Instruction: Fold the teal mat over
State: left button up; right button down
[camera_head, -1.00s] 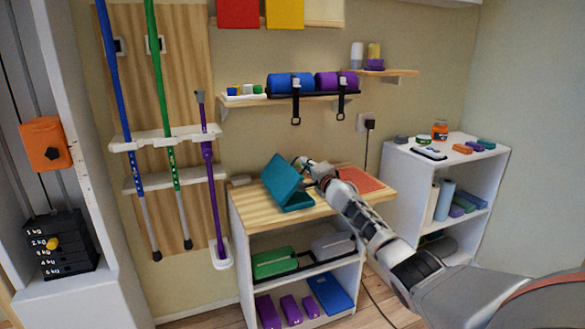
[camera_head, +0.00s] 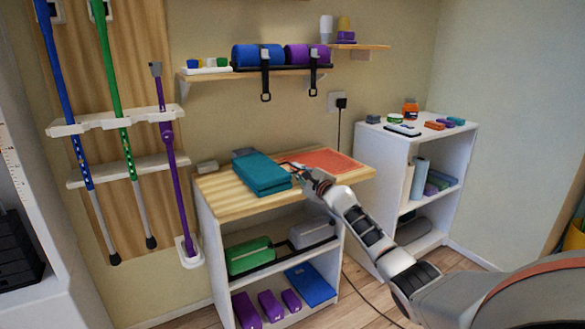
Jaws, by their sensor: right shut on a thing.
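The teal mat (camera_head: 262,174) lies on the wooden top of the low shelf unit (camera_head: 225,200). It looks doubled over, with one layer lying nearly flat on the other. My right gripper (camera_head: 296,169) is at the mat's right edge and is shut on it; the fingertips are small and partly hidden. My left gripper is not in view.
A white cabinet (camera_head: 392,165) stands to the right. Poles (camera_head: 171,170) hang on the left wall.

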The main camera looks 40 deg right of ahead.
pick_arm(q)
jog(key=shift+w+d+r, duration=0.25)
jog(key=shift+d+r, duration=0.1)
pick_arm(e)
jog(key=shift+d+f+m, duration=0.15)
jog(key=shift+f+m, duration=0.1)
jog(key=shift+m, duration=0.15)
jog(key=c, duration=2.2)
grip_release()
jog(key=shift+f, duration=0.1)
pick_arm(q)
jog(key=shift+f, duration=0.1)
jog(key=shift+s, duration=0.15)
pick_arm(e)
jog(key=shift+f, duration=0.1)
jog(key=shift+s, duration=0.1)
